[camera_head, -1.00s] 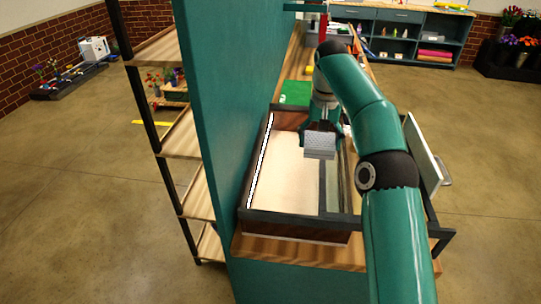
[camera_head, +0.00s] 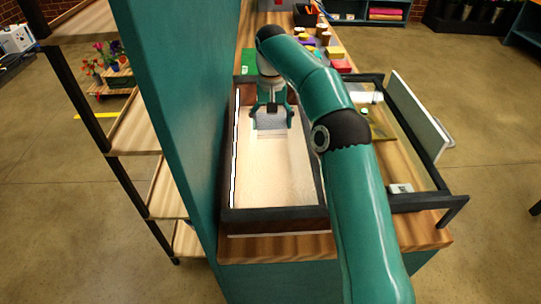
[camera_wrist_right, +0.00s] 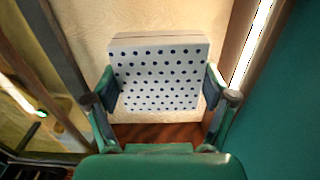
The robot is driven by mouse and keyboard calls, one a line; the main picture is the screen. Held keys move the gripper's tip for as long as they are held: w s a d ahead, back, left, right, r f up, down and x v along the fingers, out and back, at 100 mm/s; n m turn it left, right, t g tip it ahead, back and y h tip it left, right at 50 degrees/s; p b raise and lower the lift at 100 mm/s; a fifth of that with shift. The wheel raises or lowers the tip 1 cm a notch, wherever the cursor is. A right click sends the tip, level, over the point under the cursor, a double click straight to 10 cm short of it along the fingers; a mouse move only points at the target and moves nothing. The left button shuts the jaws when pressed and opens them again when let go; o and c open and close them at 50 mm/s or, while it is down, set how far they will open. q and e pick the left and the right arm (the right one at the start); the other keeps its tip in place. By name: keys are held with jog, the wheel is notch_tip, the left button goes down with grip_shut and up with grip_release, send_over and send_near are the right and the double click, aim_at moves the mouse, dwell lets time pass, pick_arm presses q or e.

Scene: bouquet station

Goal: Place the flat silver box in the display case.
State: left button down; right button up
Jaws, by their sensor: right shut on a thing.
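The flat silver box (camera_head: 271,123) is in my right gripper (camera_head: 271,117), inside the outline of the display case (camera_head: 275,217), toward its far end. In the right wrist view the box (camera_wrist_right: 158,78) shows a pale top with dark dots, and the fingers of my gripper (camera_wrist_right: 160,86) press on its two sides. The case has dark rims, a pale floor (camera_head: 275,185) and a bright strip (camera_head: 235,150) along its left side. I cannot tell whether the box touches the floor. My left gripper is not in view.
A teal panel (camera_head: 185,120) stands close along the case's left side, with wooden shelves (camera_head: 135,125) beyond it. A raised pale panel (camera_head: 415,110) stands at the right. A small white item (camera_head: 400,188) lies right of the case.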

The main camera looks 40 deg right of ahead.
aim_at(272, 121)
notch_tip(272, 121, down, 9)
jog(key=shift+s, duration=0.15)
dwell(0.4)
jog(key=o, duration=1.1)
jog(key=shift+f, duration=0.1)
notch_tip(272, 121, up, 12)
jog(key=shift+r+p, duration=0.15)
jog(key=shift+p, duration=0.75)
